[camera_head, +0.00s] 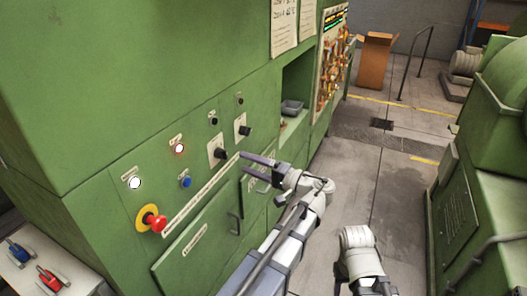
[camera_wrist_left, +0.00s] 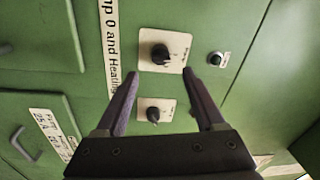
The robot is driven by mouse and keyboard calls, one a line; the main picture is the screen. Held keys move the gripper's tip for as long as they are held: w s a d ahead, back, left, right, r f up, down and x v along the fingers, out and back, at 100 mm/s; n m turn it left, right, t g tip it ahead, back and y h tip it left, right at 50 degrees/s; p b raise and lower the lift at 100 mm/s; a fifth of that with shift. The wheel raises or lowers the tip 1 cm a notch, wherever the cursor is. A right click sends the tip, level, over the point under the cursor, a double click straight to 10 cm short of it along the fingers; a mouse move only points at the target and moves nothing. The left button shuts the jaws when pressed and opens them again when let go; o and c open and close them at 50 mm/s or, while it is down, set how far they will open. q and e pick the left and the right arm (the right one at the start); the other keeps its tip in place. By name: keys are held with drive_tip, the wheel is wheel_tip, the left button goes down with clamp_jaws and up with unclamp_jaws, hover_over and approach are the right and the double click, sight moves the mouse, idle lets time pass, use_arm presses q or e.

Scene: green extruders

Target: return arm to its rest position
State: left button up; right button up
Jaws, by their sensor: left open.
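My left gripper (camera_head: 243,162) is open and empty in front of the green machine's control panel (camera_head: 120,160), below two black rotary knobs on pale plates. In the left wrist view its two dark fingers (camera_wrist_left: 161,75) stand apart. One knob (camera_wrist_left: 160,54) shows near the fingertips and the other knob (camera_wrist_left: 153,114) shows between the fingers. In the head view the knobs are the lower-left one (camera_head: 219,152) and the upper-right one (camera_head: 244,130). I cannot tell whether the fingers touch the panel. A link of my right arm (camera_head: 358,240) shows at the bottom; its gripper is not visible.
The panel has a lit white button (camera_head: 134,183), a lit red-ringed button (camera_head: 179,148), a blue button (camera_head: 186,182) and a red emergency stop (camera_head: 155,223). Another green machine (camera_head: 480,190) stands on the right. Grey floor (camera_head: 385,190) lies between the machines.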

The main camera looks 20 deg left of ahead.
use_arm(q)
drive_tip(key=s+d+f+m+h, duration=0.1)
drive_tip(key=s+d+f+h, duration=0.35)
drive_tip(key=f, duration=0.25)
drive_tip(key=s+d+f+m+g+h, duration=0.1)
drive_tip(key=s+d+f+m+h, duration=0.15)
drive_tip(key=d+f+h, duration=0.35)
drive_tip(key=s+d+f+h, duration=0.2)
drive_tip(key=s+d+f, duration=0.15)
drive_tip(key=f, duration=0.45)
drive_tip(key=s+d+f+m+g+h, duration=0.1)
drive_tip(key=s+d+h, duration=0.3)
drive_tip(key=d, duration=0.4)
drive_tip(key=shift+s+d+f+h, duration=0.2)
drive_tip(key=shift+s+f+h, duration=0.15)
drive_tip(key=shift+s+f, duration=0.25)
drive_tip(key=shift+m, duration=0.25)
